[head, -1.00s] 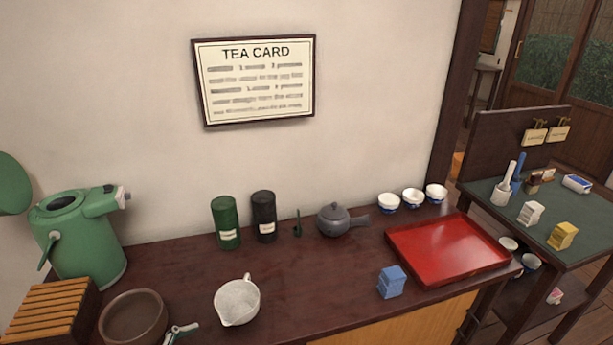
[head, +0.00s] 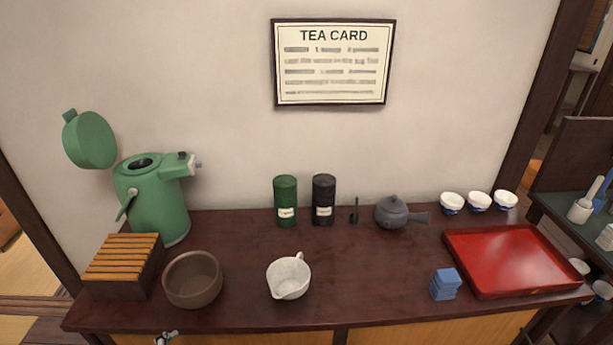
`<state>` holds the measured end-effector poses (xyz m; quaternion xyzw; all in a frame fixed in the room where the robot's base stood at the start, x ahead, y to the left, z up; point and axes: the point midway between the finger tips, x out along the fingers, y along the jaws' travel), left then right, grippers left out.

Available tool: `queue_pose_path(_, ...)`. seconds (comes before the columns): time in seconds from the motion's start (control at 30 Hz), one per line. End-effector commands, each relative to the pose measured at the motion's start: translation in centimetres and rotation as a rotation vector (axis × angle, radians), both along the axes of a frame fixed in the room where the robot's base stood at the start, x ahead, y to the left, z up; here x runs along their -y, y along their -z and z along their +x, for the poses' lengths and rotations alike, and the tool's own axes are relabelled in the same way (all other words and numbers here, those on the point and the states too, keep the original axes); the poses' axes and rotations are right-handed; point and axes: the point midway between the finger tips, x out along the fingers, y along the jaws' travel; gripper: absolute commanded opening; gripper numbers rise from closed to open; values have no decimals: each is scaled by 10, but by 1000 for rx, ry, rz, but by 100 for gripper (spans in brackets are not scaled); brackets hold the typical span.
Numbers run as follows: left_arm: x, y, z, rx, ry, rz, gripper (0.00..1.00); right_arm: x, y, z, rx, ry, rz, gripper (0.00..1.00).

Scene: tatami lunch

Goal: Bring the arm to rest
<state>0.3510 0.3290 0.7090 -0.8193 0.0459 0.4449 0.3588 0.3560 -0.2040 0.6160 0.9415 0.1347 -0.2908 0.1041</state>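A small part of a gripper, apparently my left gripper (head: 166,339), shows at the bottom edge, in front of the counter and below the brown bowl (head: 192,280). Most of it is cut off by the frame, so I cannot tell whether it is open or shut. It seems apart from the things on the counter.
The dark counter (head: 225,315) carries a green hot-water pot (head: 155,205) with its lid up, a slatted wooden box (head: 120,270), a white spouted bowl (head: 289,279), two canisters (head: 285,200), a grey teapot (head: 393,212), a blue block (head: 445,284), white cups (head: 478,201) and a red tray (head: 510,258).

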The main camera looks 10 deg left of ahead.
Motion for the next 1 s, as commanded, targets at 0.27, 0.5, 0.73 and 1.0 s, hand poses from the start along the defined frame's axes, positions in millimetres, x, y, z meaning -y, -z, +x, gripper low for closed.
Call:
queue_pose_path(0.27, 49, 40, 10, 83, 36, -200, 89, 0, -4, 1, 1, 1, 3, 0)
queue_pose_path(0.5, 104, 77, 8, 197, 36, -467, 89, -1, -7, 0, 1, 1, 8, 0)
queue_pose_path(0.73, 125, 87, 2, 263, 17, -604, 89, -2, -5, -3, -8, 1, 9, 0)
queue_pose_path(1.0, 127, 88, 2, 273, 13, -621, 84, -2, -2, -5, -14, 0, 9, 0)
